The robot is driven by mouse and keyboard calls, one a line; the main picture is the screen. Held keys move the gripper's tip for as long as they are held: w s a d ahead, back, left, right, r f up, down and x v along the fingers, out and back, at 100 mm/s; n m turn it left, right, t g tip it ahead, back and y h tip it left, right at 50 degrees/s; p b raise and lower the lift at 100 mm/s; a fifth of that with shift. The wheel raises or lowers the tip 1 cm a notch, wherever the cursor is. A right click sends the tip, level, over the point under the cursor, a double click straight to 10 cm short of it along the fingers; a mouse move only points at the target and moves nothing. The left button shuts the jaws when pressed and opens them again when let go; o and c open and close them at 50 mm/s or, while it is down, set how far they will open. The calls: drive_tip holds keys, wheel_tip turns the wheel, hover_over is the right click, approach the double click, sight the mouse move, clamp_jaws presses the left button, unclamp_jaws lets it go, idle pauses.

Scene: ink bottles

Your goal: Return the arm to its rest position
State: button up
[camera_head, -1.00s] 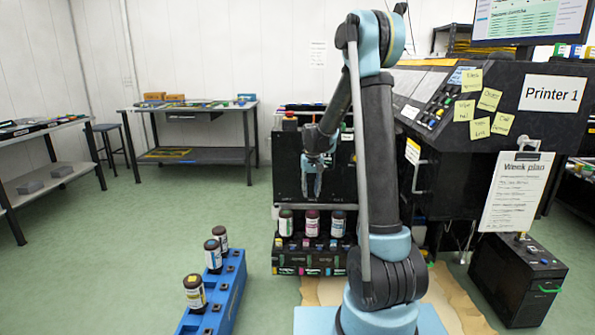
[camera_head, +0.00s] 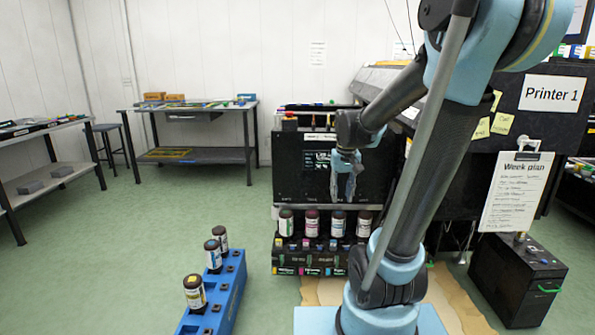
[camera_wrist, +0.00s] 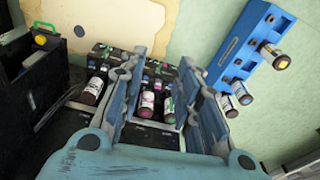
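My arm (camera_head: 430,150) stands bent at the right of the head view, its elbow near the top edge. My gripper (camera_head: 344,188) hangs fingers-down in front of the printer's black side unit, above the row of bottles. In the wrist view my gripper (camera_wrist: 163,62) shows its two fingers spread apart with nothing between them. Several dark ink bottles (camera_head: 312,223) stand upright in the printer's bottle rack (camera_head: 310,262); some also show beyond the fingers in the wrist view (camera_wrist: 147,103).
A blue rack (camera_head: 228,290) on the left holds three bottles (camera_head: 194,294) and has empty places. The printer (camera_head: 455,150) with its clipboard (camera_head: 517,190) is close on the right. A black box (camera_head: 520,275) stands on the floor. Green floor at the left is open.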

drive_tip(key=s+d+f, duration=0.2)
drive_tip(key=s+f, duration=0.1)
drive_tip(key=s, duration=0.6)
drive_tip(key=s+d+f, duration=0.2)
drive_tip(key=s+f, duration=0.2)
drive_tip(key=s, duration=0.6)
drive_tip(key=shift+s+m+t, duration=0.15)
drive_tip(key=shift+m+t, duration=0.15)
drive_tip(key=shift+f, duration=0.15)
drive_tip(key=shift+w+f, duration=0.15)
drive_tip(key=shift+w, duration=0.3)
